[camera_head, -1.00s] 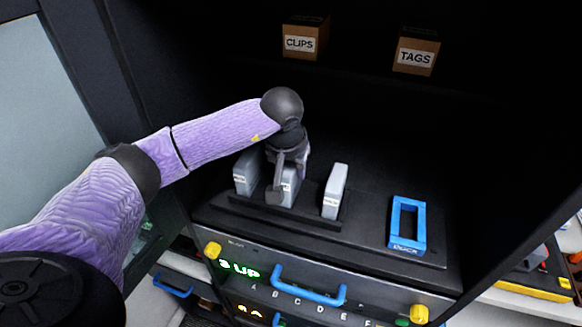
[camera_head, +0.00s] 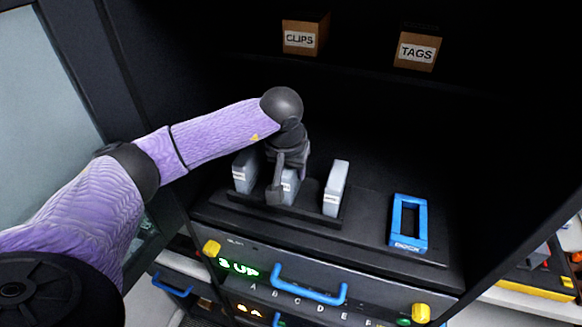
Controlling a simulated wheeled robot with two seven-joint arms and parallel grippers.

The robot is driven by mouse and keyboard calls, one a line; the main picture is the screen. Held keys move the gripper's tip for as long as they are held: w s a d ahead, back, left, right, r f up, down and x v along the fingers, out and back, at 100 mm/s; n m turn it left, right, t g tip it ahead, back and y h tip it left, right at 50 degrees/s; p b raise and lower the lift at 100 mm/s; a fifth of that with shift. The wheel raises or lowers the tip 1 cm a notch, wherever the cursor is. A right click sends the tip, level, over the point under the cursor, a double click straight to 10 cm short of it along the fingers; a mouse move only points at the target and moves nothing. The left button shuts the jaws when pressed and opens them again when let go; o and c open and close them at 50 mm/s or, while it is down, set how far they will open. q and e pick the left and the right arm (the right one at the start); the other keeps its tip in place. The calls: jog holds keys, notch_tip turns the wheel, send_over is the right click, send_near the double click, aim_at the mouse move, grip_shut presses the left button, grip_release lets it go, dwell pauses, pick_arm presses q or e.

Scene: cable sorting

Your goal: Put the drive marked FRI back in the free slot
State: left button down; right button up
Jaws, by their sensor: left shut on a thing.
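My left gripper (camera_head: 284,186) points down over the black slotted rack (camera_head: 312,219) and is shut on a grey drive (camera_head: 291,182). That drive stands upright in the rack row, partly hidden by the fingers; its label is too small and covered to read. A second grey drive (camera_head: 244,172) stands to its left, and a third grey drive (camera_head: 336,188) stands to its right with a gap between. I cannot read FRI on any of them. My right gripper is not in view.
An empty blue frame (camera_head: 397,222) marked DOCK stands right of the rack. Below are a blue handle (camera_head: 309,291) and yellow knobs (camera_head: 421,312) on the front panel. Boxes marked CLIPS (camera_head: 304,35) and TAGS (camera_head: 417,50) sit on the shelf behind. The deck between rack and dock is clear.

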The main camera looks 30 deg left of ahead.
pick_arm(q)
grip_release()
dwell(0.4)
jog(key=shift+r+p, duration=2.5)
jog(key=shift+r, duration=1.1)
jog(key=shift+f, duration=0.1)
jog(key=shift+s, duration=0.1)
